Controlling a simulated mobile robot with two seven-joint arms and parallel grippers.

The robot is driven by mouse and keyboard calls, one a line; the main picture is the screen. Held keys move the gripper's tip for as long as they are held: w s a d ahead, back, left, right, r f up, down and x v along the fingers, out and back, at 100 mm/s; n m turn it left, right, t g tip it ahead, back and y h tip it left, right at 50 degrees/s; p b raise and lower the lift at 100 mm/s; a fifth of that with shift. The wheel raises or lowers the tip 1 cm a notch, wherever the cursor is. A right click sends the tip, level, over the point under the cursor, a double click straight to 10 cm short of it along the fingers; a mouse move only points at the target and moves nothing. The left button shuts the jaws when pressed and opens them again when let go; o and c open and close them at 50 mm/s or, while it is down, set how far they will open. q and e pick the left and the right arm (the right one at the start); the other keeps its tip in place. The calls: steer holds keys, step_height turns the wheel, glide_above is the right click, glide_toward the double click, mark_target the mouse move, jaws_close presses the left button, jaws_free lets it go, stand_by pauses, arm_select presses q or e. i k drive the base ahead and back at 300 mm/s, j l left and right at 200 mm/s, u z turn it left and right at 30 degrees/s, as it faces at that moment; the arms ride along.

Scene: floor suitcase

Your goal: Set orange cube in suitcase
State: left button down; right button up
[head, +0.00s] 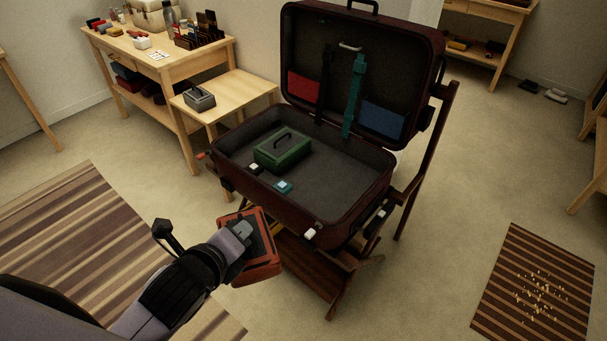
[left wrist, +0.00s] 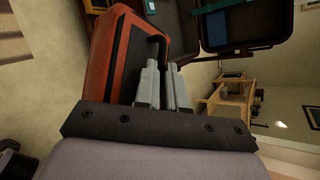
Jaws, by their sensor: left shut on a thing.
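The orange cube (head: 262,270) is a boxy orange-red case with a dark panel and a black handle. My left gripper (head: 243,230) is shut on it and holds it in front of the suitcase's near left side, outside it. In the left wrist view the gripper's fingers (left wrist: 164,82) close by the black handle, with the orange cube (left wrist: 98,62) beside them. The suitcase (head: 345,238) is dark maroon and stands open on a wooden stand, its lid upright at the back. My right gripper is not in view.
Inside the suitcase, a green box (head: 272,157) sits at the left, with a small teal item (head: 283,187) and a small black-and-white item (head: 254,168) near it. The right part of its floor is bare. A small wooden table (head: 240,92) stands close behind its left side.

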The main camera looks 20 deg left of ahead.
mark_target(344, 187)
steer(key=l+u, duration=0.4)
steer(key=l, duration=0.9)
steer(key=i+l+u, duration=0.1)
steer(key=l, duration=0.2)
steer(key=i+l+u, duration=0.1)
steer(key=l, duration=0.25)
steer(key=i+l+u, duration=0.2)
steer(key=l, duration=0.45)
steer(key=i+l+u, duration=0.2)
steer(key=i+l, duration=0.15)
steer(key=l, duration=0.3)
steer(key=i+l+u, duration=0.25)
steer(key=l, duration=0.4)
steer(key=i+l+u, duration=0.25)
steer(key=i, duration=0.15)
steer(key=i+l+u, duration=0.2)
steer(key=i+l, duration=0.1)
steer(key=i, duration=0.1)
